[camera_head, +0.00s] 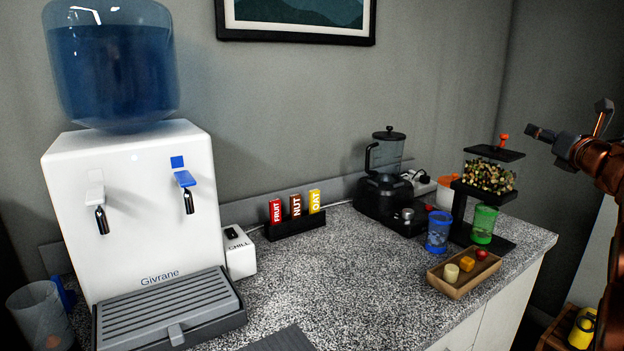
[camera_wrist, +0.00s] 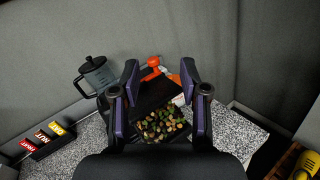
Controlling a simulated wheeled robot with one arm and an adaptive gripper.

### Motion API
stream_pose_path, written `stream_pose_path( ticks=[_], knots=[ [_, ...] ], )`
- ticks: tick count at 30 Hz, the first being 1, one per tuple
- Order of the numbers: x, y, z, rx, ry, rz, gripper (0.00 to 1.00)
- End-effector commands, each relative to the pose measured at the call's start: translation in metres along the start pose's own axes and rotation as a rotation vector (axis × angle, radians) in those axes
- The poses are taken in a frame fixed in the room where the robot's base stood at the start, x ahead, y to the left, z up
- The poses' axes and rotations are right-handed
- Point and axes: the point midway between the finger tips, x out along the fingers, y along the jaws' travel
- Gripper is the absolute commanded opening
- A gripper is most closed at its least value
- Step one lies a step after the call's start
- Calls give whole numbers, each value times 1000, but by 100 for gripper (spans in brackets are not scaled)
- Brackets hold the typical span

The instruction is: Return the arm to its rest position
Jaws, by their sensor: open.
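My arm is raised at the right edge of the head view, and my gripper (camera_head: 541,133) is in the air to the right of the snack dispenser. In the wrist view my gripper (camera_wrist: 160,72) has its two fingers apart with nothing held between them. The dispenser (camera_head: 489,177) has a black lid, an orange knob and mixed contents; it also shows beyond the fingers in the wrist view (camera_wrist: 165,122). A green cup (camera_head: 484,223) stands upright at the dispenser's base.
A blue cup (camera_head: 439,232), a wooden tray (camera_head: 457,289) with small blocks, and a blender (camera_head: 384,177) stand near the dispenser. A snack-bar rack (camera_head: 296,229) and a water cooler (camera_head: 134,217) are further left. The middle of the speckled counter (camera_head: 360,280) is clear.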

Motion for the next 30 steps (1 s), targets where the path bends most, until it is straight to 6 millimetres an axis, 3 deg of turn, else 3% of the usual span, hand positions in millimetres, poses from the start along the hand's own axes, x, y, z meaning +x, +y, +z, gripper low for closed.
stream_pose_path(
  ticks=[4,8,11,14,20,21,30],
  knots=[
    [-1,3,10,200,-64,-112,44],
    [-12,2,8,448,-131,-247,44],
    [-28,0,-5,664,-182,-365,44],
    [-50,0,-31,884,-222,-489,44],
    [-106,16,-109,1302,-272,-757,44],
    [-120,22,-130,1380,-276,-825,44],
    [-230,88,-263,1787,-281,-1294,44]
  ],
)
